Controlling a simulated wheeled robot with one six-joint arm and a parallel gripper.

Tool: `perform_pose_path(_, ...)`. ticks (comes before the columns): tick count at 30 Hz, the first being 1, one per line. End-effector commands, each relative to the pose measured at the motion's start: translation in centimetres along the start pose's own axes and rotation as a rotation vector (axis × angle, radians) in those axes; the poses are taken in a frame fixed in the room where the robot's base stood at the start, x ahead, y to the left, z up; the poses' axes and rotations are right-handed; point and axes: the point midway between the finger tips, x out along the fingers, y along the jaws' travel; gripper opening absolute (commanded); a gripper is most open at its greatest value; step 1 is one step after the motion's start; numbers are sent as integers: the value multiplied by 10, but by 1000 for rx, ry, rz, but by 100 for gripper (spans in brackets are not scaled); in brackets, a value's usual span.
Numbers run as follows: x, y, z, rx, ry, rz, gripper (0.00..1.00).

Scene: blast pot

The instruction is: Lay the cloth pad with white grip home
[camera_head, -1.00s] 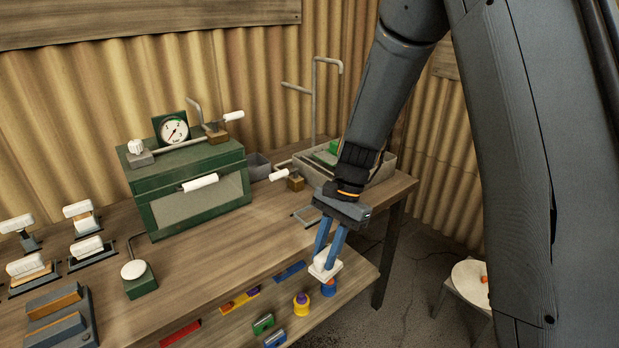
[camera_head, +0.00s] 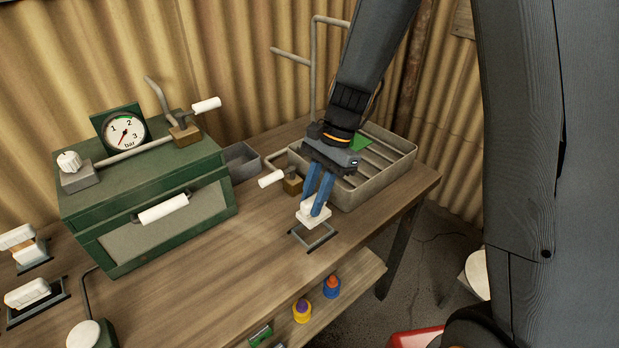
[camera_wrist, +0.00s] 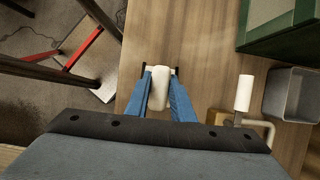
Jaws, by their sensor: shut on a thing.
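My gripper (camera_head: 317,208) is shut on the white grip of a pad (camera_head: 313,220), just above the bench near its front right edge. In the wrist view the white grip (camera_wrist: 159,95) sits between the two blue fingers. The pad's underside is hidden, and I cannot tell whether it touches the bench. A thin grey rectangular frame (camera_head: 328,237) lies on the bench just in front of and below the pad. The pad seems slightly behind the frame's middle.
A grey slatted tray (camera_head: 400,150) stands right behind my gripper. A white-handled valve (camera_head: 271,178) is close on the left. A green cabinet with a gauge (camera_head: 150,210) stands farther left. Blue and yellow pieces (camera_head: 302,311) lie on the lower shelf.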

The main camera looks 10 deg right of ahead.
Motion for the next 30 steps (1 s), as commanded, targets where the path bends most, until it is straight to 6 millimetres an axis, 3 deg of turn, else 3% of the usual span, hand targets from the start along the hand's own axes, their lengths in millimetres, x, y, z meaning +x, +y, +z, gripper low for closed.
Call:
perform_pose_path(18,0,1,3,0,-1,0,0)
perform_pose_path(30,34,0,-12,0,-1,1,0)
